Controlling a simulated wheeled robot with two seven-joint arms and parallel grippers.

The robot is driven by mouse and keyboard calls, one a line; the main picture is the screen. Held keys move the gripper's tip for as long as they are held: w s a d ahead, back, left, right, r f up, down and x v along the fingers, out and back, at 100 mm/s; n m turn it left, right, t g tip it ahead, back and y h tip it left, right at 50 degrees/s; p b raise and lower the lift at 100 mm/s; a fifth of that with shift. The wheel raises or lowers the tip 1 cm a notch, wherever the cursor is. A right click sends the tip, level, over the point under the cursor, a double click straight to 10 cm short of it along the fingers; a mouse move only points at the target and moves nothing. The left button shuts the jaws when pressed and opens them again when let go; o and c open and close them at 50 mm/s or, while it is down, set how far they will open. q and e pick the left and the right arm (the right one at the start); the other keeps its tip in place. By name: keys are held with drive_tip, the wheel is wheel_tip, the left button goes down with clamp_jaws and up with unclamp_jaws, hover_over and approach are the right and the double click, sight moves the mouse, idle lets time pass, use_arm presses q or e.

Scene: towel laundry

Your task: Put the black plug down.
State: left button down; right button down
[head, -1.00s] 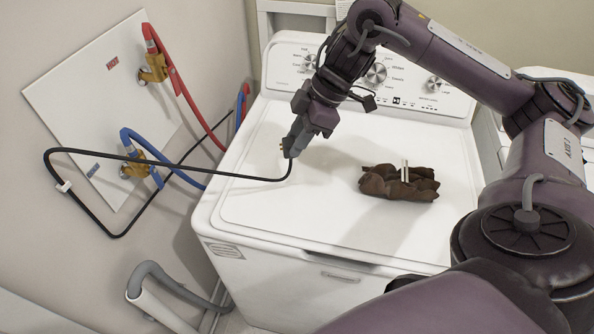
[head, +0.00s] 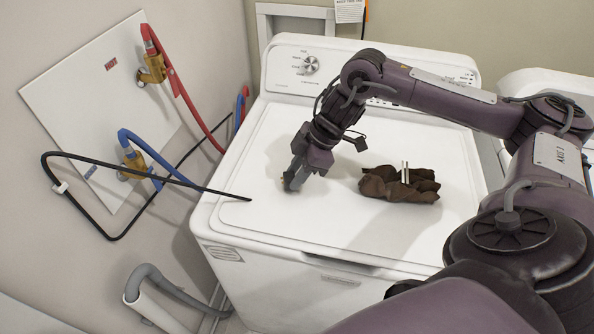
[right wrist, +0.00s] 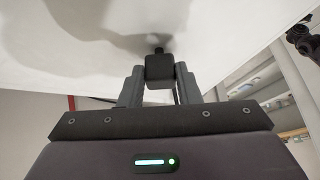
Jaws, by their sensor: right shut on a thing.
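My right gripper (head: 290,186) is low over the left part of the washer's white lid (head: 330,235), pointing down. In the right wrist view its two grey fingers (right wrist: 160,84) are shut on the black plug (right wrist: 159,68), a dark block with a small prong-like tip toward the white surface. In the head view the plug is mostly hidden by the fingers. I cannot tell whether it touches the lid. The black cord (head: 130,155) loops from the wall and visibly ends at the lid, left of the gripper. My left gripper is not in view.
A crumpled brown cloth (head: 398,186) lies on the lid to the right, with two pale upright strips. Red (head: 190,105) and blue (head: 160,160) hoses run from wall valves at left. The lid's front is clear. A grey drain hose (head: 165,285) stands at lower left.

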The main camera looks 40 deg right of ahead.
drive_tip(key=shift+f, duration=0.55)
drive_tip(key=c, duration=1.1)
unclamp_jaws()
drive_tip(key=shift+o, duration=0.2)
drive_tip(key=shift+r, duration=0.3)
drive_tip(key=v, duration=1.2)
drive_tip(key=shift+r, duration=0.3)
